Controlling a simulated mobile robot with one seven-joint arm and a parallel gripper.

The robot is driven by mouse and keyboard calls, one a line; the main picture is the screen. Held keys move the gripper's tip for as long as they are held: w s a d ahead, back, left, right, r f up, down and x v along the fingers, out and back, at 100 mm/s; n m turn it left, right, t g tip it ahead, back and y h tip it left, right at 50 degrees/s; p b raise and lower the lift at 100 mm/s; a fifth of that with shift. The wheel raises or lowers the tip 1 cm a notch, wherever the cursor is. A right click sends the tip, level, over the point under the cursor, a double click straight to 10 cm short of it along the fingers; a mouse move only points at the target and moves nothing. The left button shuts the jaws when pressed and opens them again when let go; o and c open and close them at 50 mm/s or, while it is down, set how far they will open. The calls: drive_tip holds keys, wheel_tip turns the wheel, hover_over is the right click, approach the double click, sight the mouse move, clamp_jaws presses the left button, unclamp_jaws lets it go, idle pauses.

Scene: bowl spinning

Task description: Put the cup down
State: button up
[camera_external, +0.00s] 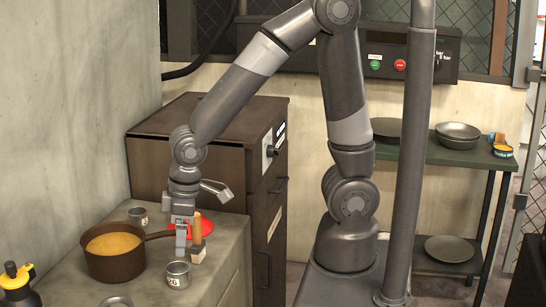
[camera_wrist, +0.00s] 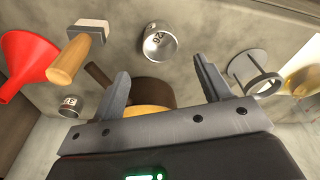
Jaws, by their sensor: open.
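A small grey metal cup (camera_external: 178,275) marked 26 stands on the counter in front of my gripper (camera_external: 182,238). In the wrist view this cup (camera_wrist: 160,43) lies beyond the fingertips, apart from them. My gripper (camera_wrist: 160,78) is open, with nothing between its two fingers. A second grey cup (camera_external: 138,216) stands behind the pot, near the wall; it also shows at the left of the wrist view (camera_wrist: 70,106). In the external view I cannot separate both fingers clearly.
A brown pot (camera_external: 113,264) with orange contents stands left of my gripper, its handle towards it. A black-yellow bottle (camera_external: 17,283) stands front left. A grey ring-shaped piece (camera_wrist: 256,75) also shows.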

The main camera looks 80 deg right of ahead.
drive_tip(key=shift+s+d+r, duration=0.1)
drive_tip(key=shift+s+r, duration=0.05)
drive_tip(key=shift+r, duration=1.2)
drive_tip(key=s+d+r+m+t, duration=0.2)
drive_tip(key=s+d+r, duration=0.3)
drive_tip(key=d+r, duration=0.2)
drive_tip(key=s+d+r+m+t, duration=0.2)
drive_tip(key=s+d+r, duration=0.3)
drive_tip(key=d+r, duration=0.3)
drive_tip(key=d, duration=0.3)
drive_tip(key=shift+d+h, duration=0.15)
drive_tip(key=shift+h, duration=0.25)
